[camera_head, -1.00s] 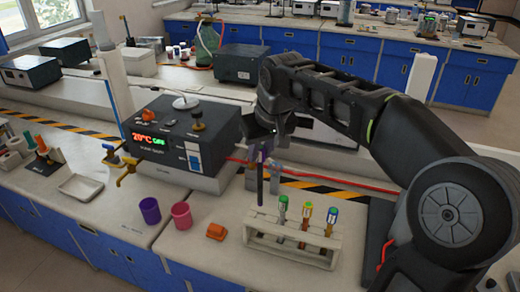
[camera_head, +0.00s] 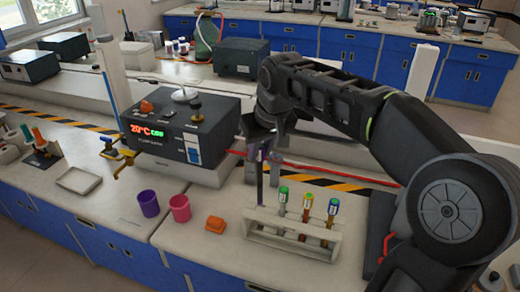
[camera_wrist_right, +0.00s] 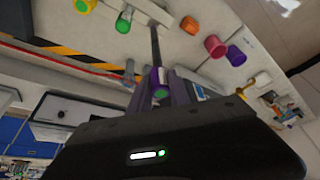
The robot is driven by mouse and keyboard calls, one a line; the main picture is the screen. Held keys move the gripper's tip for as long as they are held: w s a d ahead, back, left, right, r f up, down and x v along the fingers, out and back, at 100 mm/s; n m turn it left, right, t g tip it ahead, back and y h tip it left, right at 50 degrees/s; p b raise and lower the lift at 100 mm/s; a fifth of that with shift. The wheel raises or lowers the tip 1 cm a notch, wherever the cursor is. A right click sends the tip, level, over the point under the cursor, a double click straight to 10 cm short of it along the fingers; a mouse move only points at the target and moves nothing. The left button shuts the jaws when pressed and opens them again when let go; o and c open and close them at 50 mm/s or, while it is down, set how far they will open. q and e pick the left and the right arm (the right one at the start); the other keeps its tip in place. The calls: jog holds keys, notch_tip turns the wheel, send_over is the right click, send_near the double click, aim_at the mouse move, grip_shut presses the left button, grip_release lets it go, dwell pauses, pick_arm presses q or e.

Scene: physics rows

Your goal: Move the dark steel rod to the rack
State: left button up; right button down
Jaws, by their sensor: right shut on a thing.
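The dark steel rod (camera_head: 260,187) hangs upright in my right gripper (camera_head: 263,152), which is shut on its upper part. A purple part shows near its top, at the fingers. The rod also shows in the right wrist view (camera_wrist_right: 155,45), leading away from the fingers (camera_wrist_right: 163,88). The pale rack (camera_head: 290,247) stands on the bench below and holds several tubes with coloured caps. The rod's lower end appears at the rack's left end; I cannot tell whether it is inside a hole or just above or behind it. My left gripper is not in view.
An orange block (camera_head: 215,223), a pink cup (camera_head: 180,208) and a purple cup (camera_head: 149,205) stand left of the rack. A dark box with a red display (camera_head: 185,130) is behind them. A red cable (camera_head: 320,170) crosses the bench behind the rack.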

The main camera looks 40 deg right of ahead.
aim_at(261, 183)
jog(key=shift+f+b, duration=1.1)
jog(key=shift+f, duration=0.45)
jog(key=shift+f+b, duration=1.25)
jog(key=shift+f, duration=0.15)
jog(key=shift+f+b, duration=1.15)
jog(key=shift+f, duration=0.35)
jog(key=shift+f+b, duration=1.15)
jog(key=shift+f, duration=0.25)
jog(key=c, duration=0.7)
grip_release()
